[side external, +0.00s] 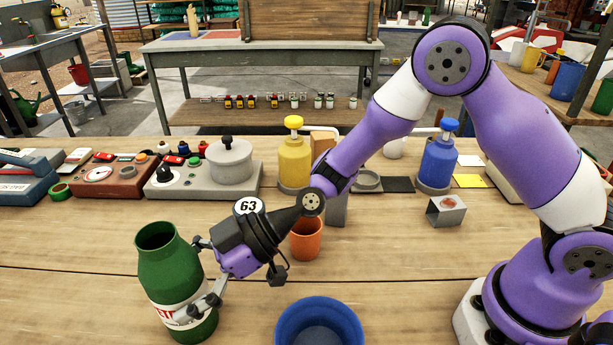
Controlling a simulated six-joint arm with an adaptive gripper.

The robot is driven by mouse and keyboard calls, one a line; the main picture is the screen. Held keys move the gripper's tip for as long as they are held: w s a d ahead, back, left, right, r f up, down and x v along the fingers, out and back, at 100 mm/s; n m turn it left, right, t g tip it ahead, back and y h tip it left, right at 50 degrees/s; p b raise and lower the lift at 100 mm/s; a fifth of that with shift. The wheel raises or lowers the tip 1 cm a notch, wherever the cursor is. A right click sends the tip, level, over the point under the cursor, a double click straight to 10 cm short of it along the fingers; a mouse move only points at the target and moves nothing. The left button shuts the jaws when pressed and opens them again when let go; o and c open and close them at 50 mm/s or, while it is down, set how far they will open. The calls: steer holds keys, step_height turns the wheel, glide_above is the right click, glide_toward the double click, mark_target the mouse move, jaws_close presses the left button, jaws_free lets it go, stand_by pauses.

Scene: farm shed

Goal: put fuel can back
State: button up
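A green can (165,268) with an open, narrowed neck and a red and white label stands about upright at the front left of the bench. Its label is partly covered, so I cannot read that it is the fuel can. My gripper (190,280) reaches it from the right, low on its body. One finger lies across the front of the label and the other goes behind the can. The fingers appear closed on it. Whether its base touches the bench is not clear.
A blue bowl (318,309) and a terracotta cup (306,246) stand right of my gripper. A yellow pump bottle (294,163), a blue pump bottle (438,163), a grey device with a pot (205,190) and a red-brown device (110,186) line the back. The bench's (60,250) left front is clear.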

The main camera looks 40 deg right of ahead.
stand_by(0.3)
steer(key=shift+r, duration=0.25)
steer(key=s+d+r+m+h, duration=0.3)
steer(key=s+d+m+h, duration=0.1)
steer(key=d, duration=0.5)
steer(key=s+d+r+m+h, duration=0.4)
steer(key=d+m, duration=0.1)
steer(key=d, duration=0.5)
steer(key=s+d+r+m+t+h, duration=0.1)
steer(key=s+d+r+m+h, duration=0.2)
steer(key=d, duration=0.7)
steer(key=shift+s+d+r+m+h, duration=0.25)
steer(key=shift+s+m+h, duration=0.65)
steer(key=shift+s+m, duration=0.2)
